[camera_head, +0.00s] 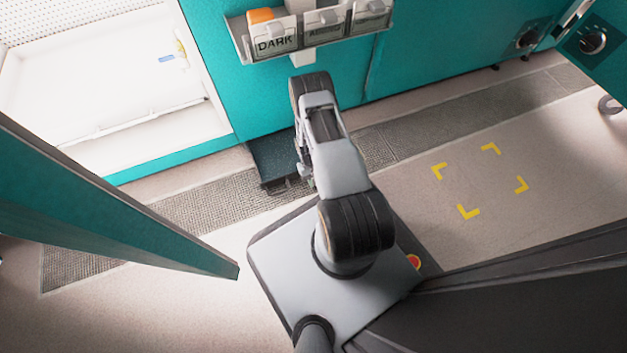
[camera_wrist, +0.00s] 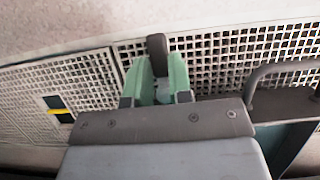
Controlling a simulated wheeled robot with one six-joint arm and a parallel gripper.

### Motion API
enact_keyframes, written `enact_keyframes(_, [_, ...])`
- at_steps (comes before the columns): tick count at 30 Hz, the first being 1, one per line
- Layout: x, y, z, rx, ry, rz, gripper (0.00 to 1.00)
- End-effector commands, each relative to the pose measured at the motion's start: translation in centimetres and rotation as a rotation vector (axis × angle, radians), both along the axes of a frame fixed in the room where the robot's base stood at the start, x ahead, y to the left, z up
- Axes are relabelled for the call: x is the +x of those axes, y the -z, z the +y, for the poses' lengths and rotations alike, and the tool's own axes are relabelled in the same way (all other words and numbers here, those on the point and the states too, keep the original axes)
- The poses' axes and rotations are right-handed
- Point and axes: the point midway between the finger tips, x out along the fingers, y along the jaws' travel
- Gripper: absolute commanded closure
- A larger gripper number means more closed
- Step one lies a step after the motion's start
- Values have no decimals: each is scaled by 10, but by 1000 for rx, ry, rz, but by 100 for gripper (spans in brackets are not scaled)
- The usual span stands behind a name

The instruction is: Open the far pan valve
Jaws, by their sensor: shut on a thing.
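In the wrist view my gripper (camera_wrist: 159,68) has its two green fingers closed on a dark, rounded lever (camera_wrist: 157,46). The lever stands up between the fingertips, over a floor grating. It looks like the pan valve's handle, but the valve body below it is hidden by the fingers and the gripper's grey body. In the head view my gripper (camera_head: 304,168) points down beside a dark pan (camera_head: 275,158) at the foot of the teal chamber wall. My arm covers part of that area, and the lever cannot be made out there.
A metal bar handle (camera_wrist: 275,72) lies right of my gripper. A small dark plate with a yellow stripe (camera_wrist: 57,109) sits in the grating. An open teal door (camera_head: 110,205) stands left of my base. A label rack (camera_head: 310,40) juts from the wall. Floor with yellow corner marks (camera_head: 480,180) is clear.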

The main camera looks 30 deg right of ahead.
Motion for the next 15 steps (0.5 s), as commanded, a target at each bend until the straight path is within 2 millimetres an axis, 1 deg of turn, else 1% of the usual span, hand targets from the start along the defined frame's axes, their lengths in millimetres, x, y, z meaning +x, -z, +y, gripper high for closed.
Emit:
enact_keyframes(2, [1, 0, -1, 0, -4, -4, 100])
enact_keyframes(3, [1, 0, -1, 0, -4, -4, 76])
enact_keyframes(5, [1, 0, -1, 0, -3, -3, 71])
enact_keyframes(6, [1, 0, 0, 0, -3, -3, 69])
enact_keyframes(12, [1, -1, 0, 1, -2, -1, 69])
enact_keyframes(15, [3, -6, -1, 0, -1, -2, 69])
